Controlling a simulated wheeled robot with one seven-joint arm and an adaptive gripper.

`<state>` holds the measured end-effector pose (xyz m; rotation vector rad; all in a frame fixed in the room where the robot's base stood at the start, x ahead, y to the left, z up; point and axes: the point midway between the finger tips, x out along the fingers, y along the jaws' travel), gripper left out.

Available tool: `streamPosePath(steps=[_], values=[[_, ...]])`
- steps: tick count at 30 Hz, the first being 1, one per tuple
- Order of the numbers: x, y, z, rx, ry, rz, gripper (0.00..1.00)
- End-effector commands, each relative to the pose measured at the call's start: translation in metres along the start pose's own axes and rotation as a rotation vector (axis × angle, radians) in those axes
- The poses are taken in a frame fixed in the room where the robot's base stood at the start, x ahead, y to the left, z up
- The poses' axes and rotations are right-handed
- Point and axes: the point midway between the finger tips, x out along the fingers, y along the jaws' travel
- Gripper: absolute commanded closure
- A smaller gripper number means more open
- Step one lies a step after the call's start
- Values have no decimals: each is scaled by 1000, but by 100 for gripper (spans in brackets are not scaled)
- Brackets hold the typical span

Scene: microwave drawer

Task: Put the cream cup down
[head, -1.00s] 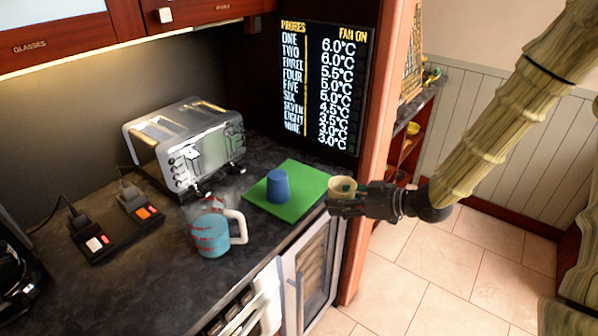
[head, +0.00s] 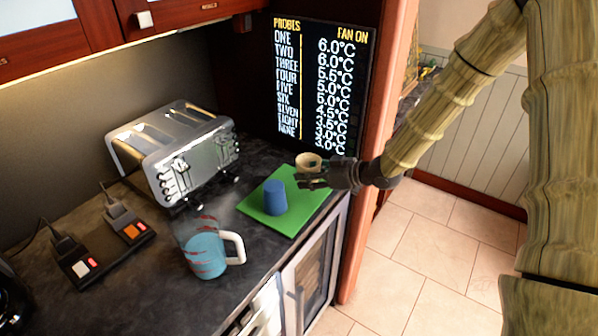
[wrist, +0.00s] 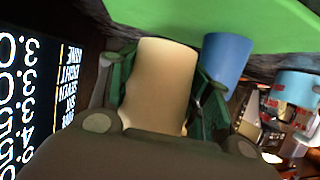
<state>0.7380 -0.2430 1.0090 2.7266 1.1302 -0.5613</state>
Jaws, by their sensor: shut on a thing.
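The cream cup (head: 308,160) is in my gripper (head: 312,179), above the right part of the green mat in the head view. In the wrist view the cream cup (wrist: 160,85) stands between the two fingers, which close on it from both sides. A blue cup (head: 275,196) sits on the green mat (head: 262,213), left of my gripper. The blue cup also shows in the wrist view (wrist: 227,58), just right of the cream cup and apart from it. I cannot tell how far the cream cup's base is from the mat.
A measuring jug (head: 206,256) with blue contents stands at the counter's front. A silver toaster (head: 180,155) is behind it. A display board (head: 318,85) stands at the back. The counter's edge is right of the mat.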

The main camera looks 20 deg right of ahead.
Motion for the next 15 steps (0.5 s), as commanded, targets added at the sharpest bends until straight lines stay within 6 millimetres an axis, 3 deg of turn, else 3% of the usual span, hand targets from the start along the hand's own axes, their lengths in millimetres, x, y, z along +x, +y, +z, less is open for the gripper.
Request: streamPosePath(steps=[6,15], values=[[29,18,-11,-1,0,0,77],[45,27,-16,0,1,-1,77]])
